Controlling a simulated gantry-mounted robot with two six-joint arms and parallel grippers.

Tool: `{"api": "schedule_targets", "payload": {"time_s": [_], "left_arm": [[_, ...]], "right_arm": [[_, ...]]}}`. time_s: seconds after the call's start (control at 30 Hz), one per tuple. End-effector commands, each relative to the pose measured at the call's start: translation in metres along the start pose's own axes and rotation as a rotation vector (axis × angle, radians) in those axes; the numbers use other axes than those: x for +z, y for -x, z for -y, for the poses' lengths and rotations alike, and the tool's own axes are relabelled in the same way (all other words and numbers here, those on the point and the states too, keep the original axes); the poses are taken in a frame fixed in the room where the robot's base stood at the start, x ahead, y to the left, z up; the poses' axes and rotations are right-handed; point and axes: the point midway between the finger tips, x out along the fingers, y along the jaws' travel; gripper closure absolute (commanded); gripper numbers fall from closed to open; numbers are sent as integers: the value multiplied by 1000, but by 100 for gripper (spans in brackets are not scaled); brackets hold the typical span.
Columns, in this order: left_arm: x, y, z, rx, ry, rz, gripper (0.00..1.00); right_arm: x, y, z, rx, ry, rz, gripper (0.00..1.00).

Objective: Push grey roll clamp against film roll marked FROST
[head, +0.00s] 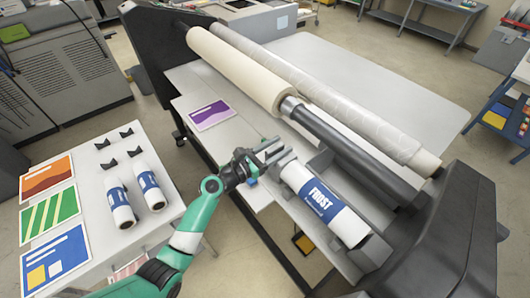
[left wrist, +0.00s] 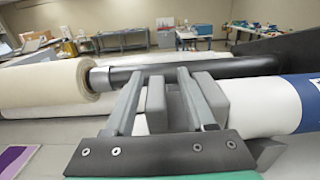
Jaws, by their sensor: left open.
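The film roll marked FROST (head: 328,208) is white with a blue label and lies in the laminator's near cradle. Its white end and blue label also show at the right of the left wrist view (left wrist: 255,104). The grey roll clamp (head: 287,158) is at the roll's upper-left end. In the left wrist view the clamp (left wrist: 209,102) shows as grey blocks beside the roll's end; I cannot tell whether they touch it. My left gripper (head: 271,150) is open at the clamp. In the wrist view its fingers (left wrist: 158,78) stand either side of one grey block. My right gripper is not in view.
A cream roll (head: 240,68) and a dark shaft (head: 335,133) lie behind the clamp. A side table (head: 88,205) holds two small labelled rolls (head: 121,202), several black brackets and coloured prints. A purple print (head: 209,113) lies on the laminator table. A dark housing (head: 450,235) stands right.

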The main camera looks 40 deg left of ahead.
Motion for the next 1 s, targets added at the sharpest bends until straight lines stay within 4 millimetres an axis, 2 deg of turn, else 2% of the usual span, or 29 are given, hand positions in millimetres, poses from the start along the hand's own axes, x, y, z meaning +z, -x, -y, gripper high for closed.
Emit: {"api": "schedule_targets", "payload": {"time_s": [0.2,0.4,0.53,1.0], "left_arm": [[0,54,-1,4,0,0,45],[0,87,0,1,0,0,45],[1,94,1,0,-1,0,45],[1,93,1,-1,0,0,45]], "right_arm": [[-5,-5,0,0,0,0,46],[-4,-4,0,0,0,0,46],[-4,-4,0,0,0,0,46],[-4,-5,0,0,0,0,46]]}}
